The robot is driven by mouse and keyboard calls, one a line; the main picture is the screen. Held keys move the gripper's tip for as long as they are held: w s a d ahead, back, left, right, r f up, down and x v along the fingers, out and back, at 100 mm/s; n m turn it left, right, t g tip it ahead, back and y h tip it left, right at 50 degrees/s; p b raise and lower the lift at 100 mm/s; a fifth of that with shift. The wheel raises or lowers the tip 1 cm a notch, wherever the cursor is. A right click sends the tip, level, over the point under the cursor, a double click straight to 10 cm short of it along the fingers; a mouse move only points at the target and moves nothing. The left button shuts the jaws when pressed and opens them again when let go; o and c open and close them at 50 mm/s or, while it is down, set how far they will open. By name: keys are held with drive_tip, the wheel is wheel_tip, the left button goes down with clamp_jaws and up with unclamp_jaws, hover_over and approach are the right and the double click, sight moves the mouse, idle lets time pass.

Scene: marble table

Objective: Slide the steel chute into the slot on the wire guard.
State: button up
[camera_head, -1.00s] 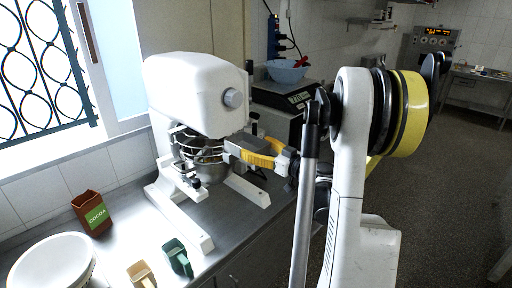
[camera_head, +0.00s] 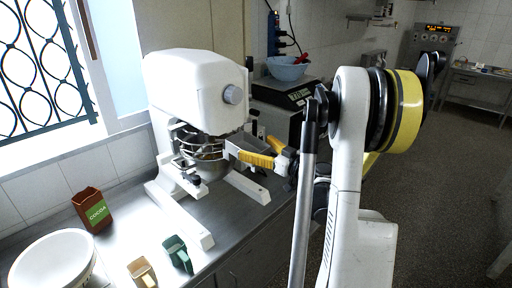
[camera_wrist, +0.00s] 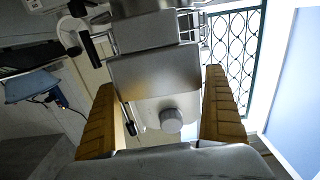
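The steel chute (camera_head: 264,142) is a grey open trough beside the front right of the white stand mixer (camera_head: 195,90). My gripper (camera_head: 262,152) has yellow fingers on both sides of the chute and holds it. In the wrist view the chute (camera_wrist: 155,78) fills the space between the fingers (camera_wrist: 160,105). The wire guard (camera_head: 188,145) is a ring of wires above the mixer's steel bowl (camera_head: 208,170). The chute's far end is close to the guard's right side; I cannot tell if they touch. The slot is not clearly visible.
A cocoa box (camera_head: 92,210), a white bowl (camera_head: 55,262), a tan scoop (camera_head: 142,272) and a green scoop (camera_head: 178,254) stand on the counter at the left. A scale (camera_head: 288,93) with a blue bowl (camera_head: 288,68) stands behind the mixer. The mixer head overhangs the guard.

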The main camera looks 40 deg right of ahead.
drive_tip(key=shift+s, duration=0.1)
drive_tip(key=s, duration=1.1)
drive_tip(key=shift+s+d, duration=0.4)
drive_tip(key=shift+d, duration=0.05)
drive_tip(key=w+a+f+g+y+b, duration=0.1)
drive_tip(key=w+a+f+g+b, duration=0.15)
drive_tip(key=a, duration=0.55)
drive_tip(key=w+a+f+g+y+b, duration=0.1)
drive_tip(key=a+f+g, duration=0.2)
drive_tip(key=a, duration=0.4)
drive_tip(key=w+a+f+g+y+b, duration=0.1)
drive_tip(key=a+f+g+b, duration=0.1)
drive_tip(key=a, duration=0.6)
drive_tip(key=s+a+f+g+h+b, duration=0.3)
drive_tip(key=s+a+f+b, duration=0.3)
drive_tip(key=s+a, duration=0.6)
drive_tip(key=shift+s+a+f+m+h, duration=0.15)
drive_tip(key=shift+s+f+m+h, duration=0.2)
drive_tip(key=shift+h, duration=0.25)
